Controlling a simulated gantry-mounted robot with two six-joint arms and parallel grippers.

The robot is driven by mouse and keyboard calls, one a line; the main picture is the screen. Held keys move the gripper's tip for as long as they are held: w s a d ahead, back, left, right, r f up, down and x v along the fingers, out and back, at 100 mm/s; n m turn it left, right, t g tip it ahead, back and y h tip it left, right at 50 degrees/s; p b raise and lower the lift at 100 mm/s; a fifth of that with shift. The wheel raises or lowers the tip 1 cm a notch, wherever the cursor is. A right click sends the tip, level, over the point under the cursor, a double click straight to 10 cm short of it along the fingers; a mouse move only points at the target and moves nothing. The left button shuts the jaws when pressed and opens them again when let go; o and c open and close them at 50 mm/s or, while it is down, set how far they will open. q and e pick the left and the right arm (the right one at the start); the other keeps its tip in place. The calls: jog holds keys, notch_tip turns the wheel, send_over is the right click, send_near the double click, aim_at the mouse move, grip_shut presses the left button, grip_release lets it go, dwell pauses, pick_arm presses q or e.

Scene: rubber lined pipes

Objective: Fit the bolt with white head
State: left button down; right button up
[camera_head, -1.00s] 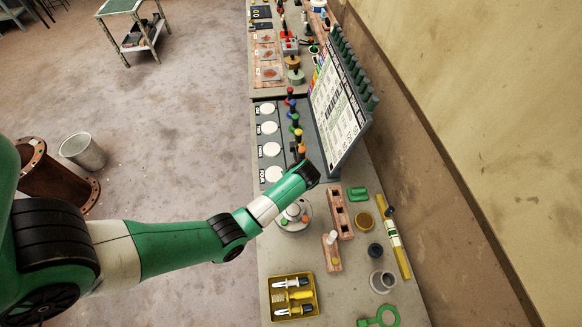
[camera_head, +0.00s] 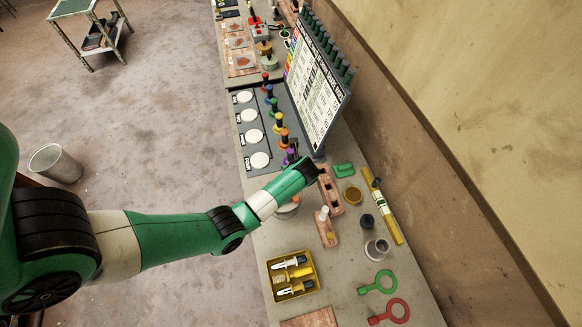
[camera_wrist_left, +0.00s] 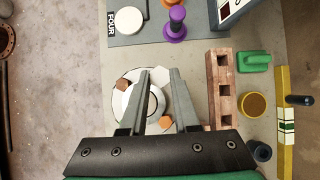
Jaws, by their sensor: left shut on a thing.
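My left gripper (camera_wrist_left: 159,72) is over the round pale flange (camera_wrist_left: 123,73) in the left wrist view. Its two fingers are a little apart, with a white piece (camera_wrist_left: 159,77) between the tips, which looks like the white bolt head. In the head view my left wrist covers most of the flange (camera_head: 288,211) and hides the fingertips. Whether the held bolt touches a flange hole cannot be told. My right gripper is not in view.
A wooden block with square holes (camera_wrist_left: 221,88) stands right of the flange. A smaller block with a white peg (camera_head: 325,228), a yellow tool tray (camera_head: 291,275), a purple knob (camera_wrist_left: 175,25) and a tilted chart board (camera_head: 318,90) are nearby.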

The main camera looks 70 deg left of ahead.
pick_arm(q)
notch_tip(320, 180, down, 8)
jog(key=b, duration=0.5)
jog(key=shift+b, duration=0.35)
jog(key=shift+f, duration=0.55)
dwell(0.6)
jog(key=c, duration=0.6)
grip_release()
notch_tip(320, 180, up, 8)
jog(key=p, duration=0.8)
jog(key=shift+r, duration=0.15)
